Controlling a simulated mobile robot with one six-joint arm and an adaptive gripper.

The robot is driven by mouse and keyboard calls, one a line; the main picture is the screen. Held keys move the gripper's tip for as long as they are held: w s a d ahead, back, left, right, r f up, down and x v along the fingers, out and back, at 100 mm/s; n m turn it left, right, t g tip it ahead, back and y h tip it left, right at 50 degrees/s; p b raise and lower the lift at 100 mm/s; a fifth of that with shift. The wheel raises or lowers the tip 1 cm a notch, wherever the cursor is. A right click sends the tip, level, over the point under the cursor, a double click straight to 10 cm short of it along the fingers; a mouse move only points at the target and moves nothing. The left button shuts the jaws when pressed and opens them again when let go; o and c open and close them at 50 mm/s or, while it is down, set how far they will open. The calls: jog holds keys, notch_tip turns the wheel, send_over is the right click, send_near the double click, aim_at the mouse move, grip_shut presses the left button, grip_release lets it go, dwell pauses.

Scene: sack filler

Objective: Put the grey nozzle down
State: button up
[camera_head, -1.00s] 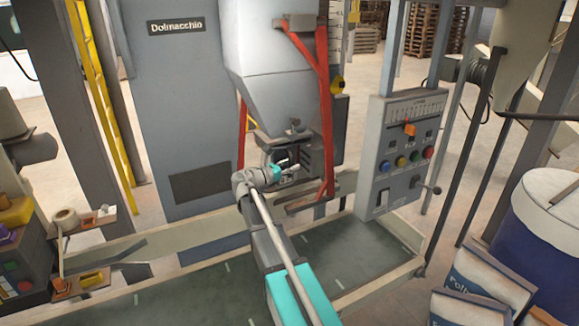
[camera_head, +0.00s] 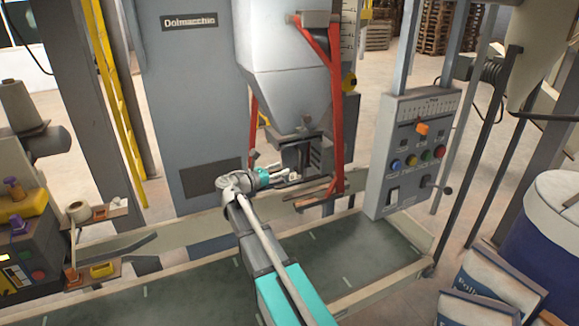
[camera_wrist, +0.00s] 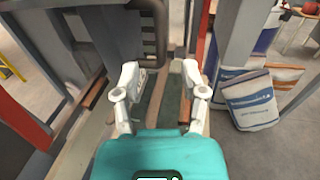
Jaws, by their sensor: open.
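My gripper (camera_head: 285,172) is in front of the dark grey block (camera_head: 300,158) under the grey hopper (camera_head: 285,85). In the wrist view my gripper (camera_wrist: 163,90) has its two pale fingers spread wide apart, with nothing between them. The dark block (camera_wrist: 148,35) with a slotted face stands just beyond the fingers; I cannot tell whether it touches them. I cannot pick out a separate grey nozzle in either view.
Red struts (camera_head: 335,110) flank the hopper. A control panel (camera_head: 408,150) with coloured buttons stands to the right. A green conveyor (camera_head: 345,258) with raised edges runs below. Printed sacks (camera_head: 490,285) and a blue drum (camera_head: 545,240) are at the right.

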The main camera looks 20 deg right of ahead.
jog(key=shift+v, duration=1.7)
jog(key=s+f+m+g+y, duration=0.3)
jog(key=s+f+m+y, duration=0.5)
jog(key=s+f+m, duration=0.3)
jog(key=s+a+f+m+g+y, duration=0.1)
jog(key=s+a+f+m+y, duration=0.6)
jog(key=s+a+m+y, duration=0.2)
jog(key=s+a, duration=0.2)
jog(key=s, duration=0.1)
jog(key=shift+a+f+m+y, duration=0.2)
jog(key=shift+f+m+y, duration=0.1)
jog(key=shift+m, duration=0.1)
jog(key=shift+s, duration=0.1)
